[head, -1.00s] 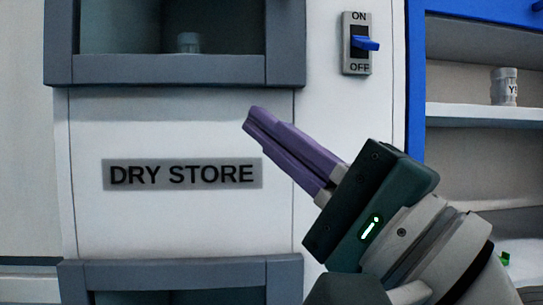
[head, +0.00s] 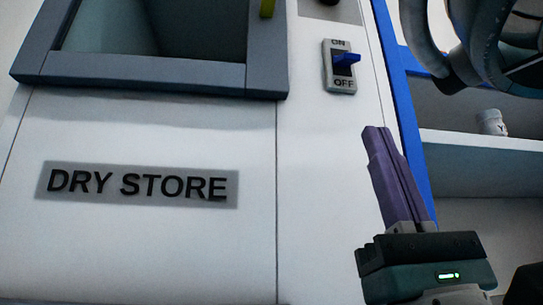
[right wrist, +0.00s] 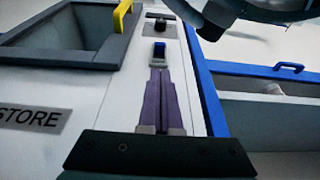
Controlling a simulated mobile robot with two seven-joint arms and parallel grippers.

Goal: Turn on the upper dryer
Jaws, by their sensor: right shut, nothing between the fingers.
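The upper dryer is a white cabinet with a grey-framed window (head: 150,70) and a "DRY STORE" label (head: 137,185) below it. Its switch (head: 341,66) is a grey plate marked ON and OFF with a blue lever, right of the window. The lever sticks out about midway between the two words. The switch also shows in the right wrist view (right wrist: 159,52), just beyond my fingertips. My right gripper (head: 375,130) has purple fingers, shut and empty, pointing up, below and right of the switch and apart from it. My left gripper is not in view.
A yellow handle (head: 267,8) is at the window frame's upper right. A dark knob (right wrist: 160,25) sits above the switch. Blue-edged shelving (head: 480,150) with a white jar (head: 492,122) stands to the right. A dark curved object (head: 470,40) hangs at upper right.

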